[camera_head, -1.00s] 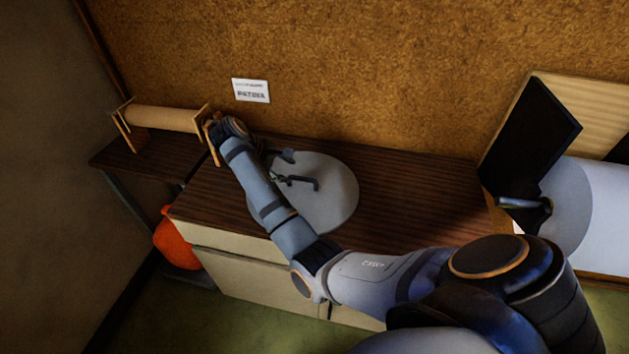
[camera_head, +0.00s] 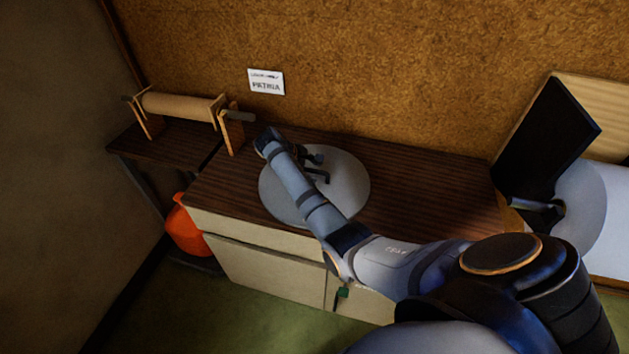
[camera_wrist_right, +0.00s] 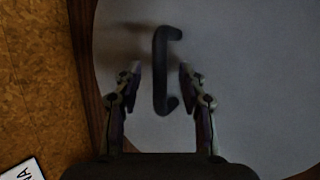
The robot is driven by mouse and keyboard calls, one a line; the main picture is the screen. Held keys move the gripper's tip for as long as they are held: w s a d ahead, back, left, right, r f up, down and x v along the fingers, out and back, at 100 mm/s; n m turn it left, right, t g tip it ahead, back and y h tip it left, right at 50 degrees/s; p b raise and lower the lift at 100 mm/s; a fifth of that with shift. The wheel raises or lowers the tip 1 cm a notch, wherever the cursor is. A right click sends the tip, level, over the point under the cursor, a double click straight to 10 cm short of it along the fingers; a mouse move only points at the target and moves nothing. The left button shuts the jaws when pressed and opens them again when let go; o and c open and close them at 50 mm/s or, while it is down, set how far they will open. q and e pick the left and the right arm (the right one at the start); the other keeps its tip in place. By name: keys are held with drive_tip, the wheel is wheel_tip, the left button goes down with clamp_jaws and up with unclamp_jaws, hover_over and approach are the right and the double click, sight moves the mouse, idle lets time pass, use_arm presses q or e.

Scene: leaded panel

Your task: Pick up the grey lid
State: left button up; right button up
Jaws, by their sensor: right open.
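The grey lid (camera_head: 350,188) is a flat round disc lying on the dark wooden counter, with a dark bar handle (camera_head: 321,177) standing up from it. My right arm reaches over the lid's left part and hides some of it. My right gripper (camera_head: 312,160) is open above the lid, close to the handle. In the right wrist view, the handle (camera_wrist_right: 160,70) appears between the two open fingers (camera_wrist_right: 159,75), with a gap on each side; the lid's grey surface (camera_wrist_right: 250,80) fills most of the background. I cannot tell the exact height gap.
The counter (camera_head: 430,190) is clear right of the lid. A brown roll on a wooden stand (camera_head: 180,107) is at the left. A black panel (camera_head: 545,140) and a grey disc with a handle (camera_head: 585,210) stand at the right. A cork-like wall (camera_head: 390,70) rises behind.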

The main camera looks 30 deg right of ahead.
drive_tip(key=shift+a+r, duration=0.1)
drive_tip(key=shift+c, duration=0.9)
clamp_jaws()
drive_tip(key=shift+r, duration=0.65)
drive_tip(key=s+a+r+p, duration=0.3)
drive_tip(key=s+r+p, duration=0.1)
drive_tip(key=s+r, duration=0.7)
drive_tip(key=s, duration=0.2)
drive_tip(key=shift+s+r+p, duration=0.35)
